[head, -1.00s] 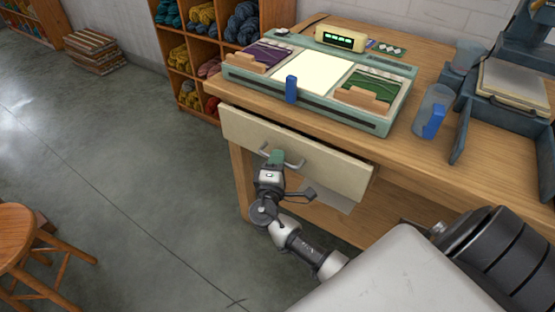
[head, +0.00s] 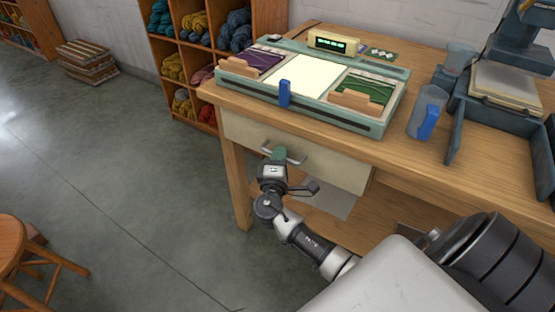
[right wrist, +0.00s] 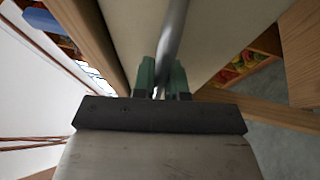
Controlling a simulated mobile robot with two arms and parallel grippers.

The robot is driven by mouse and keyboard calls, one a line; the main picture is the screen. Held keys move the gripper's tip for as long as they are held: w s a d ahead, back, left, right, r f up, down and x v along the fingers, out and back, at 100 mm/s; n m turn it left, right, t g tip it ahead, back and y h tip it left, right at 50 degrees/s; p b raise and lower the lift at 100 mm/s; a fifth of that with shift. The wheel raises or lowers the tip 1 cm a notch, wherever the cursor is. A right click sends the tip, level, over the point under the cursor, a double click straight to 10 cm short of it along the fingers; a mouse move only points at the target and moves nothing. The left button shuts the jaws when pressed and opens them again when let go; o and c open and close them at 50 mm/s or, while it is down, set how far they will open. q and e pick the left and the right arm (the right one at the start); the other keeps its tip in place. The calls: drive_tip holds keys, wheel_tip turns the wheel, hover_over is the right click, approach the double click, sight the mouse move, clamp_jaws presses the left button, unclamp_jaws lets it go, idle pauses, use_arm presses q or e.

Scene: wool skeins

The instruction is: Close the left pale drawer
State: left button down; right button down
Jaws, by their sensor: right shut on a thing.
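The pale drawer (head: 335,168) sits under the wooden table's front edge in the head view. Its front is against or very near the table frame, with no clear gap showing. A metal bar handle (head: 297,160) is on its front. My right gripper (head: 278,155) is shut on this handle, its green fingertips at the bar. In the right wrist view, the fingers (right wrist: 161,78) stand on both sides of the grey bar (right wrist: 173,35), close to the pale drawer front (right wrist: 215,40). My left gripper is not in view.
On the wooden table (head: 395,160) are a pale green tray unit (head: 330,112) with a lit panel, a clear jug (head: 418,112) with a blue handle and a dark press (head: 490,105). A wool shelf (head: 180,90) stands behind. A stool (head: 20,250) is at the left.

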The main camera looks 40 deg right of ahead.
drive_tip(key=shift+d+r, duration=0.15)
drive_tip(key=c, duration=1.2)
unclamp_jaws()
drive_tip(key=shift+d, duration=0.1)
drive_tip(key=shift+f, duration=0.2)
drive_tip(key=shift+s+a+f, duration=0.1)
drive_tip(key=shift+s+a, duration=0.15)
drive_tip(key=shift+a, duration=0.15)
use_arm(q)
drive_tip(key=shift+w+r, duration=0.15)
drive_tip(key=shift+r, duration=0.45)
use_arm(e)
drive_tip(key=v, duration=1)
drive_tip(key=shift+d, duration=0.1)
